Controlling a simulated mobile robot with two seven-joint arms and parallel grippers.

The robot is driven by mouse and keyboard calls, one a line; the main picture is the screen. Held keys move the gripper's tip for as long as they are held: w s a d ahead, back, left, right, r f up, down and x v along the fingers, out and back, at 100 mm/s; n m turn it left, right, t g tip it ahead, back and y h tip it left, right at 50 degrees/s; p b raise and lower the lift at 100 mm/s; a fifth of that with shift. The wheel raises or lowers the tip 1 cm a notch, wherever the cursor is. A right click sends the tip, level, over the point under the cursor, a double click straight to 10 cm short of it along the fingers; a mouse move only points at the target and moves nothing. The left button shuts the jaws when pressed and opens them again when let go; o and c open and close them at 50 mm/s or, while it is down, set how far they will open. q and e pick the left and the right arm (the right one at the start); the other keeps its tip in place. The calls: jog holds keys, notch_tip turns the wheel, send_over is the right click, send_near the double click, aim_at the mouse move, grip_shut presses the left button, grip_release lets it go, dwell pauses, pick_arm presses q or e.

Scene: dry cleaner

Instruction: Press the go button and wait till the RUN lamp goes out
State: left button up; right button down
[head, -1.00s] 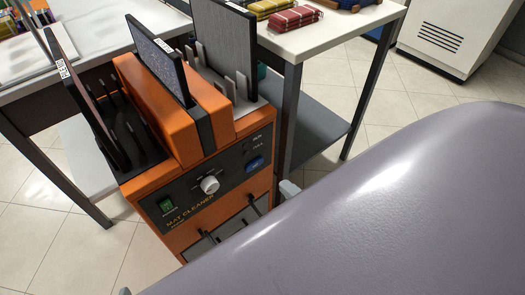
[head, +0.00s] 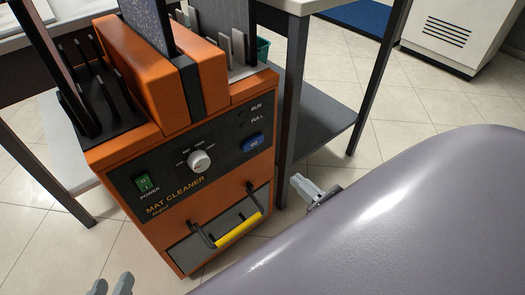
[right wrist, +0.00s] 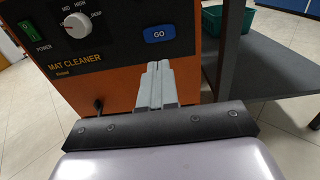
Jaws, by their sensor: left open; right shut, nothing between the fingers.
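The orange mat cleaner (head: 150,110) stands in the middle left of the head view. Its blue GO button (head: 253,142) is on the right of the dark front panel; the button also shows in the right wrist view (right wrist: 159,34). The RUN lamp (head: 243,110) beside the RUN label looks dark and is very small. My right gripper (head: 298,182) is shut and empty, to the right of and below the button in the head view. In the right wrist view its fingertips (right wrist: 157,66) point toward the panel below GO, apart from the button. My left gripper (head: 112,284) is open at the bottom edge.
The panel also has a white dial (head: 199,161) and a green power switch (head: 143,184). A drawer with a yellow handle (head: 238,229) is below. A table leg (head: 292,100) and grey shelf (head: 318,128) stand right of the machine. Mats stand in its top slots.

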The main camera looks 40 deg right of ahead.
aim_at(255, 142)
jog(key=w, duration=0.4)
jog(key=w+b, duration=0.1)
jog(key=w, duration=0.3)
jog(key=w+a, duration=0.1)
jog(key=w, duration=0.4)
pick_arm(q)
jog(key=shift+w+d+h, duration=0.1)
jog(key=shift+d+h, duration=0.4)
jog(key=shift+d, duration=0.2)
pick_arm(e)
jog(key=shift+w, duration=0.5)
jog(key=shift+w+b, duration=0.35)
jog(key=shift+w, duration=0.3)
pick_arm(q)
jog(key=shift+f, duration=0.1)
pick_arm(e)
jog(key=shift+w+r, duration=0.1)
jog(key=shift+r, duration=0.05)
